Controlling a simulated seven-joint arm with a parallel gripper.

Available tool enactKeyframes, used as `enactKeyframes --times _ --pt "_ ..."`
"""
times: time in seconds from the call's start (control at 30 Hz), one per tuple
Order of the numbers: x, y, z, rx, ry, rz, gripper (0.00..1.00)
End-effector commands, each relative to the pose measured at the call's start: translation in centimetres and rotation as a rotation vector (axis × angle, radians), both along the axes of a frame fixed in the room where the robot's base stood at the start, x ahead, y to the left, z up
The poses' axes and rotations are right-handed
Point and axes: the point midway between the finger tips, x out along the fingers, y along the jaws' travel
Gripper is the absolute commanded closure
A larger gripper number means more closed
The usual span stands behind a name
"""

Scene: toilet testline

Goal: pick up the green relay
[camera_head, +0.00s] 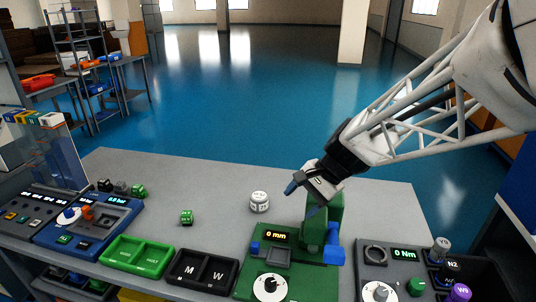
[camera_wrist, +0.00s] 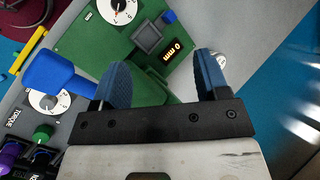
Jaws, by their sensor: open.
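A small green cube with white marks (camera_head: 186,217) sits alone on the grey table, left of the middle. A second small green cube (camera_head: 138,190) stands farther back, beside a grey one and a black one. I cannot tell from the marks which is the relay. My gripper (camera_head: 301,198) is open and empty, above the green press machine at the right. Its two blue fingers show spread apart in the wrist view (camera_wrist: 162,72), over the machine. Neither green cube shows in the wrist view.
The green machine (camera_head: 248,283) with a "0 mm" display rises under my gripper. A white round piece (camera_head: 259,202) stands left of it. Green (camera_head: 137,257) and black "M W" trays (camera_head: 203,270) line the front edge. The table's back middle is clear.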

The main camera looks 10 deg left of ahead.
Motion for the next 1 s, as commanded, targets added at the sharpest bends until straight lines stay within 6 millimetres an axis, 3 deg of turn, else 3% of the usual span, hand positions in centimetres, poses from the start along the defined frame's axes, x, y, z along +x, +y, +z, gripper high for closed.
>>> enactKeyframes --times 0.53,1.0 --pt "7.6 12.7 -6.2 0.183 0.283 -0.18 0.32" --pt "12.2 23.8 -13.9 0.3 0.54 -0.347 0.32"
